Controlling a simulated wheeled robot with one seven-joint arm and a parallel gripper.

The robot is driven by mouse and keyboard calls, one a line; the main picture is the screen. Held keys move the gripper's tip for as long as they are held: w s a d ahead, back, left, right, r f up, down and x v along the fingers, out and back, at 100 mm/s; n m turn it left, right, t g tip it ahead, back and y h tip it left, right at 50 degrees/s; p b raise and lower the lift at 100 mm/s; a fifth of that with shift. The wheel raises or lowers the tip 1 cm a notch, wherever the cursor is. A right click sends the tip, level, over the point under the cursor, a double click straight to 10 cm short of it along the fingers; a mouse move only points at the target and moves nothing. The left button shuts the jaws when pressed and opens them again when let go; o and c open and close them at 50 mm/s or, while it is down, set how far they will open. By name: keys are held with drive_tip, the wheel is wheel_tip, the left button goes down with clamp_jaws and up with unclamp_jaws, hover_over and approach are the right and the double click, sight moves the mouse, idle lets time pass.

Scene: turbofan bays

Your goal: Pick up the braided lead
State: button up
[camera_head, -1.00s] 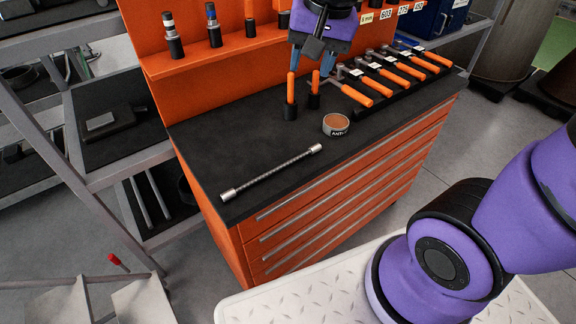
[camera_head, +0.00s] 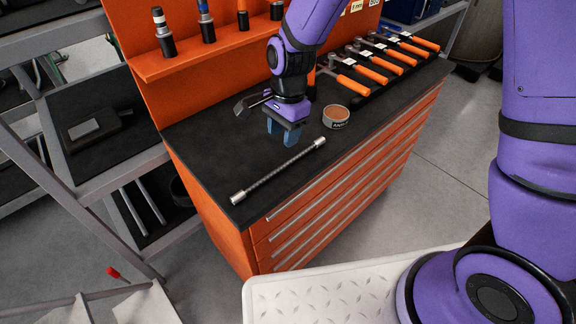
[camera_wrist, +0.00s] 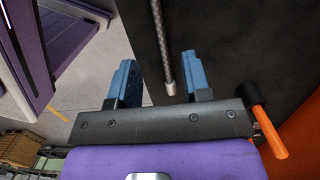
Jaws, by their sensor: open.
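The braided lead (camera_head: 279,170) is a thin grey braided line with silver metal ends. It lies flat near the front edge of the black worktop. My gripper (camera_head: 281,133) is open and empty, pointing down above the worktop, just behind the lead in the head view. In the wrist view, the lead (camera_wrist: 162,40) runs down from the top edge, and its silver end lies between the two blue fingers of my gripper (camera_wrist: 160,85) as seen from there. I see no contact between the fingers and the lead.
The black worktop (camera_head: 205,150) tops an orange drawer cabinet (camera_head: 340,190). A small round tin (camera_head: 335,123) stands right of my gripper. Orange-handled tools (camera_head: 372,72) lie in a row at the back right. An orange handle (camera_wrist: 268,130) shows close beside my gripper in the wrist view.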

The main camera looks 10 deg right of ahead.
sight(282, 166)
drive_tip(key=shift+s+a+f, duration=0.15)
drive_tip(key=shift+f, duration=2.45)
drive_tip(key=shift+s+a+f, duration=0.1)
drive_tip(key=shift+s+f, duration=0.05)
drive_tip(key=shift+f, duration=2.4)
clamp_jaws()
